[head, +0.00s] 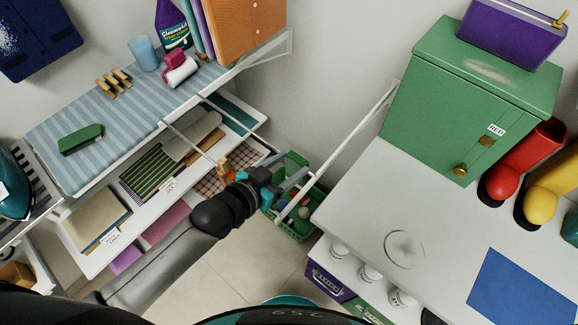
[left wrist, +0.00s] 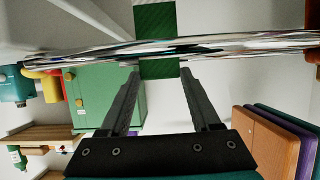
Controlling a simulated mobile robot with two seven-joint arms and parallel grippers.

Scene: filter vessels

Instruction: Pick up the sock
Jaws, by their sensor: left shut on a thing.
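In the left wrist view, a green ribbed piece (left wrist: 158,69), which looks like the sock, sits between my left fingertips. It shows on both sides of a shiny metal bar (left wrist: 230,43) that crosses the view. My left gripper (left wrist: 158,72) is shut on it. In the head view, my left gripper (head: 291,183) is over the green crate (head: 298,232), between the shelf unit and the white counter. The held piece is hard to tell from the green crate there. My right gripper is not in view.
White rails of the shelf unit (head: 192,142) and a slanted white bar (head: 350,135) run close to my left gripper. The counter (head: 370,205) carries a green cabinet (head: 440,110). White bottles (head: 369,273) stand below it. Tiled floor (head: 215,275) is open in front.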

